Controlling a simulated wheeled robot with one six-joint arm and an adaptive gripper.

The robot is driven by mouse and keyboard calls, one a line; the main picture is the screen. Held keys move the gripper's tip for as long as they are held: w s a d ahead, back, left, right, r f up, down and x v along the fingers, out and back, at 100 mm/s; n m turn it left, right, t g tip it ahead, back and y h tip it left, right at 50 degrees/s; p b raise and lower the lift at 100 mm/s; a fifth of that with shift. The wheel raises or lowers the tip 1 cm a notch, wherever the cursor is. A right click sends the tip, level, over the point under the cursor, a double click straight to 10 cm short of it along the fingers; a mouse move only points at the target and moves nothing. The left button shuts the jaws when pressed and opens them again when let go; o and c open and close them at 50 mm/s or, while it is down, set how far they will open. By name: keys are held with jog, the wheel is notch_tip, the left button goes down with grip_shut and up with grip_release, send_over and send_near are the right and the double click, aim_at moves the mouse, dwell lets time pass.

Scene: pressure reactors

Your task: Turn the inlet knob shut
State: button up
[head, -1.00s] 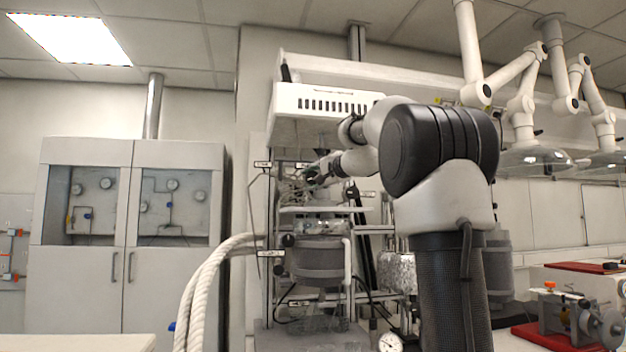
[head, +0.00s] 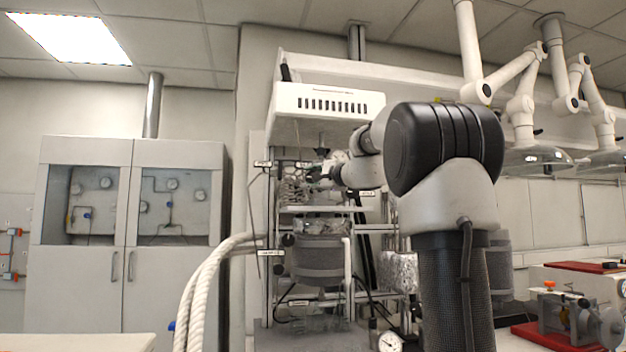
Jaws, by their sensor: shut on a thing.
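My gripper (head: 313,174) is at the upper part of the reactor rig, below the white vented box. It is small and dark in the head view, and its fingertips are hard to make out against the tubing. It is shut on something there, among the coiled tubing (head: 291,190). The inlet knob itself cannot be told apart at this size; the gripper covers that spot. The reactor vessel (head: 318,262), a grey jacketed cylinder, hangs upright below, apart from the gripper.
A white vented box (head: 328,106) overhangs the gripper. Thick white hoses (head: 205,290) curve down at the rig's left. A grey cabinet (head: 170,285) stands further left. A pressure gauge (head: 390,342) sits low near my arm. A red-based device (head: 575,320) stands at the right.

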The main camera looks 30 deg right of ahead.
jog(key=shift+f, duration=0.1)
jog(key=o, duration=1)
jog(key=s, duration=0.4)
jog(key=s+d, duration=0.1)
jog(key=s, duration=0.7)
jog(key=shift+d+f, duration=0.15)
jog(key=shift+f, duration=0.2)
